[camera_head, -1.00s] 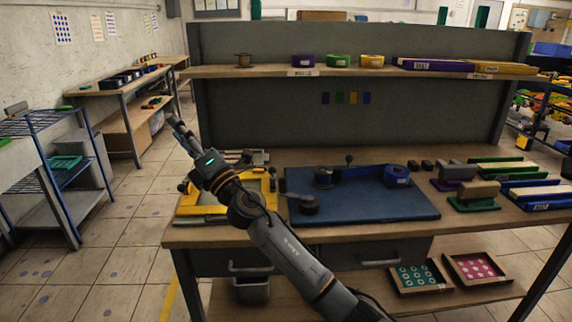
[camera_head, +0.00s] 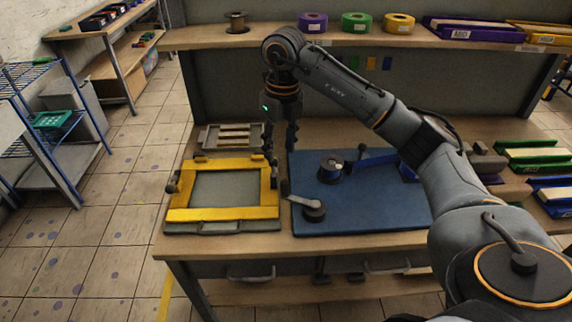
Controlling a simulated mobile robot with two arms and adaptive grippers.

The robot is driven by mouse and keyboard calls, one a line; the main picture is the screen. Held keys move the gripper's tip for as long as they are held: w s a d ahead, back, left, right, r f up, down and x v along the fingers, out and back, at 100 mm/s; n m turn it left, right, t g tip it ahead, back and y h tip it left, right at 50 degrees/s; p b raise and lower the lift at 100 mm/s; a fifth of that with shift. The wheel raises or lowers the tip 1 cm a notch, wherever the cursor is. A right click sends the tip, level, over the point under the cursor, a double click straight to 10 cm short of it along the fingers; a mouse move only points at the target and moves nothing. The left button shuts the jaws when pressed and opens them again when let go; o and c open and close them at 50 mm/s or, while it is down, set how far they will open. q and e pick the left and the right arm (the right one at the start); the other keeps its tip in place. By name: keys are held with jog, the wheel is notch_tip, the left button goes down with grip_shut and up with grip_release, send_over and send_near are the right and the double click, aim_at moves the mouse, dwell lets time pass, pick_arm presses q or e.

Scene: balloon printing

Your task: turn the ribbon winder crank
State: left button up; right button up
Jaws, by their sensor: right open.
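The ribbon winder sits on a blue board (camera_head: 375,213) on the workbench. It has a dark spool with blue ribbon (camera_head: 331,168) and, at the front left, a dark round hub with a light grey crank arm (camera_head: 303,201). The crank arm points left, with a small dark knob (camera_head: 285,188) at its end. My right gripper (camera_head: 281,155) is open and points down, above and behind the crank, apart from it as far as I can tell. Its fingers look empty. My right forearm hides the right part of the board. My left gripper is not in view.
A yellow screen frame (camera_head: 222,214) lies left of the blue board, close to my gripper. A grey slatted rack (camera_head: 232,137) is behind it. Ribbon rolls (camera_head: 355,22) stand on the shelf above. Green and blue trays (camera_head: 535,155) are at the right.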

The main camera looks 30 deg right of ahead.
jog(key=d, duration=0.1)
jog(key=p, duration=0.1)
send_over(286, 182)
jog(key=shift+h, duration=0.3)
notch_tip(286, 182, down, 4)
jog(key=shift+s+a, duration=0.1)
notch_tip(286, 182, down, 8)
jog(key=shift+r+p, duration=0.1)
jog(key=shift+p, duration=1.05)
jog(key=shift+f, duration=0.7)
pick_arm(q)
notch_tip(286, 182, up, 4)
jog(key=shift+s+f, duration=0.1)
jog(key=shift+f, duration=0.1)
pick_arm(e)
grip_shut()
